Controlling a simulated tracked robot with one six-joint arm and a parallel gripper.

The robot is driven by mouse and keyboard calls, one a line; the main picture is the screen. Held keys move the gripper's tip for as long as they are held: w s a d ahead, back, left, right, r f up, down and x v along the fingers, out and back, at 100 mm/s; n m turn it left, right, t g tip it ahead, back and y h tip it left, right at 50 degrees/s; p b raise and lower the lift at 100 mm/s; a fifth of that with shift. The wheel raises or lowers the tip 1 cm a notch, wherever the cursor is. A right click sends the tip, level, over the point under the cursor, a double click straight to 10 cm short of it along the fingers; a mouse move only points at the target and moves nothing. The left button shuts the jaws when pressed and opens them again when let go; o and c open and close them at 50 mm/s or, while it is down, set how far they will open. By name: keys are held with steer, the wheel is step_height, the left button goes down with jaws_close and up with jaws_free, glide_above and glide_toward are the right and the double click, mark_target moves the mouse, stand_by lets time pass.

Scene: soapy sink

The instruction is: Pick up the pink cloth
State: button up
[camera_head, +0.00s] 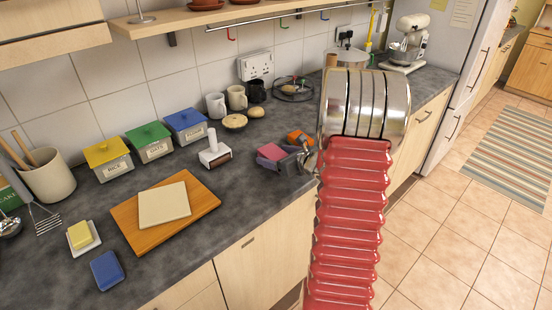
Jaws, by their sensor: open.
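The pink cloth (271,152) is a small folded-looking piece on the dark grey counter (165,263), right of the middle of the worktop. The fingers are open and hide part of the cloth's lower edge. I cannot tell whether they touch it.
An orange piece (299,136) lies just behind my gripper. A white-handled brush (213,150) stands left of the cloth. Mugs (237,97), a wire rack (293,88) and lidded boxes (152,144) line the wall. A cutting board (128,217) lies further left.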

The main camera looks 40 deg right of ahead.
mark_target(276, 154)
steer(key=shift+c, duration=0.7)
steer(key=c, duration=1)
steer(key=shift+r, duration=0.1)
step_height(276, 154, up, 10)
steer(key=shift+f, duration=0.1)
